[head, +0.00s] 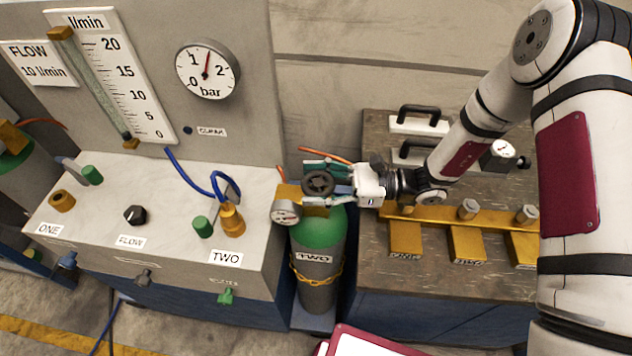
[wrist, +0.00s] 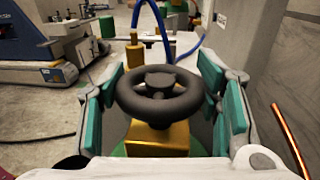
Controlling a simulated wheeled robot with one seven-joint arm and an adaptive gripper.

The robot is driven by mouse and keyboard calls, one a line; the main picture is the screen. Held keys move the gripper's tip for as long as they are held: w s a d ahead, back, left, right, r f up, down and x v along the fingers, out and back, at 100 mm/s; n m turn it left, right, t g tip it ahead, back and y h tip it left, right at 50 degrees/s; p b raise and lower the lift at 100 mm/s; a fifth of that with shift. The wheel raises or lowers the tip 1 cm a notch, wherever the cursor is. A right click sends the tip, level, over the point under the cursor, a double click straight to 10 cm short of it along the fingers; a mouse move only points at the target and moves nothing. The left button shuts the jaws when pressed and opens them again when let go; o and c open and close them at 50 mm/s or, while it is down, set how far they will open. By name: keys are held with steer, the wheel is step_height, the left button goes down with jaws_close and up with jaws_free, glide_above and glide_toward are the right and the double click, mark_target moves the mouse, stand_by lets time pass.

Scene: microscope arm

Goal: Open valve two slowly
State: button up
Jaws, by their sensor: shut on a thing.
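The valve on cylinder two has a dark round handwheel (head: 319,183) above a brass body; the handwheel also shows in the wrist view (wrist: 159,94). The green-shouldered cylinder labelled TWO (head: 317,255) stands upright between the bench and the table. My gripper (head: 330,182) reaches in from the right at the height of the handwheel. Its teal-padded fingers (wrist: 160,100) stand on both sides of the wheel and are shut on it. Finger contact is partly hidden by the wheel. A small round gauge (head: 285,212) sits on the valve's left side.
The bench (head: 165,215) at left carries the TWO outlet with a blue hose (head: 187,178), a black FLOW knob (head: 135,214) and a flow tube (head: 92,85). The pressure dial (head: 208,71) points between 1 and 2. A wooden table (head: 470,290) with brass blocks stands at right.

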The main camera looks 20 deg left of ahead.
steer(key=n+g+h+b, duration=0.1)
steer(key=n+g+b, duration=0.1)
steer(key=g+b, duration=0.1)
steer(key=shift+w+f+h+b, duration=0.2)
steer(key=shift+h+b, duration=0.1)
steer(key=shift+h, duration=0.1)
steer(key=n+g+h+b, duration=0.2)
steer(key=g, duration=0.1)
steer(key=shift+s+n+b, duration=0.15)
steer(key=shift+n+b, duration=0.15)
steer(key=shift+b, duration=0.1)
steer(key=shift+s+r+n+g+h+b, duration=0.15)
steer(key=shift+n+g+h+b, duration=0.15)
steer(key=shift+g+b, duration=0.1)
steer(key=shift+d, duration=0.1)
steer(key=o, duration=1.2)
